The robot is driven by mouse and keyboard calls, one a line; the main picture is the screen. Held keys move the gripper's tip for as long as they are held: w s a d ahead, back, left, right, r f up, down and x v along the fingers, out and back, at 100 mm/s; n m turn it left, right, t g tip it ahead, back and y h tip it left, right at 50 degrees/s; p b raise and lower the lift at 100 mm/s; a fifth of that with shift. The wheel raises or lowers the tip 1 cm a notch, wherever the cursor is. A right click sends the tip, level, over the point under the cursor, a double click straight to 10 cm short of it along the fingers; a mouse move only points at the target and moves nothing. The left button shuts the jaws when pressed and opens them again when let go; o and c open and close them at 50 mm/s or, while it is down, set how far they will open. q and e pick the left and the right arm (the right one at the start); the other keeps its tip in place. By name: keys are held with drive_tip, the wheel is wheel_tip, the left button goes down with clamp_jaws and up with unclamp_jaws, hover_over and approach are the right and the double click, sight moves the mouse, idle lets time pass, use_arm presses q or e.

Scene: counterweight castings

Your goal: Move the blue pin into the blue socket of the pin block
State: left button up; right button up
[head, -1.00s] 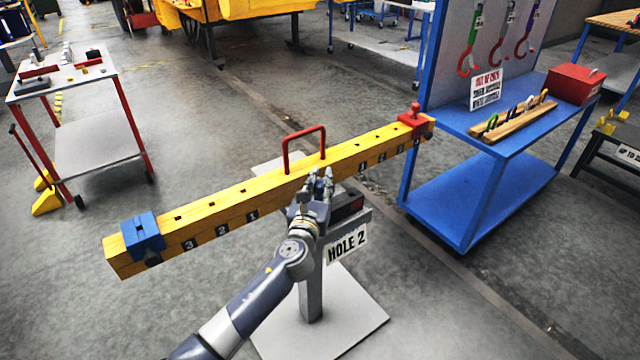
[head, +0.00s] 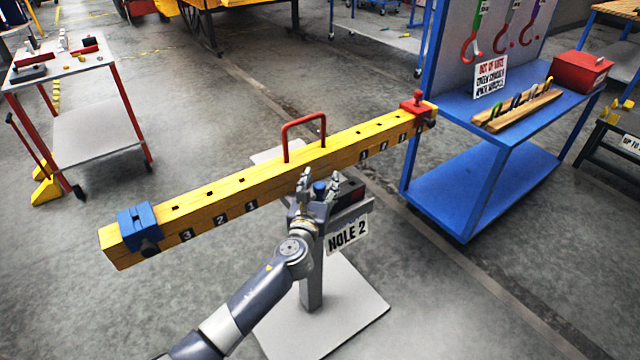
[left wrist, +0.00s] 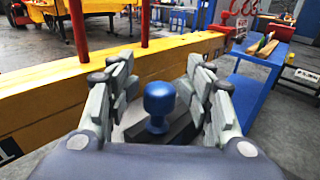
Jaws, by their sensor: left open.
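In the left wrist view the blue pin (left wrist: 160,104) shows a round knob and a narrower neck above the dark block (left wrist: 180,132). My left gripper (head: 320,179) is open, with its fingers on either side of the pin; in the left wrist view (left wrist: 160,78) gaps show between the fingers and the knob. I cannot see the pin's lower end or the socket's colour under it. A red patch shows at the block's right. My right gripper is not in view.
The yellow beam (head: 230,201), with a red handle (head: 305,124), a blue clamp (head: 138,228) and a red clamp (head: 417,106), runs close behind the gripper. A blue cart (head: 485,185) stands right.

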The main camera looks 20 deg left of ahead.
use_arm(q)
drive_tip(key=shift+s, duration=0.1)
drive_tip(key=s, duration=1.1)
drive_tip(key=shift+s+d, duration=0.4)
drive_tip(key=shift+d, duration=0.05)
